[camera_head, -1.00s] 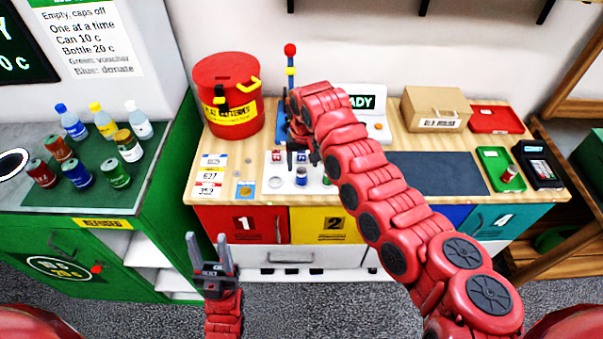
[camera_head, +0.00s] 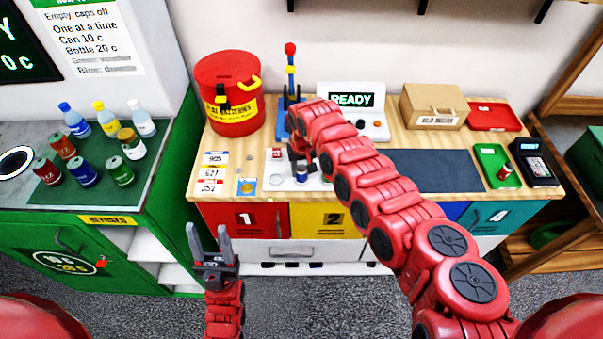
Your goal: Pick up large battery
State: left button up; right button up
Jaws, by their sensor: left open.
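A small dark blue cylinder (camera_head: 301,174), perhaps the large battery, stands on a white plate (camera_head: 276,170) on the wooden counter. My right gripper (camera_head: 300,163) is low over the plate, just above this cylinder. Its fingers are mostly hidden by its own arm, so I cannot tell whether it is open or touching. A small red and white cylinder (camera_head: 504,173), battery-like, lies in a green tray (camera_head: 489,154) on the right. My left gripper (camera_head: 209,232) is open and empty in front of the counter, fingers pointing up.
A red battery drum (camera_head: 228,95) stands at the counter's back left. A READY display (camera_head: 352,100), a cardboard box (camera_head: 435,105), a red tray (camera_head: 493,117) and a card terminal (camera_head: 535,162) stand along the back and right. A dark mat (camera_head: 433,170) is clear. Bottles and cans stand on the left green counter.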

grip_shut()
jog(key=shift+r, duration=0.1)
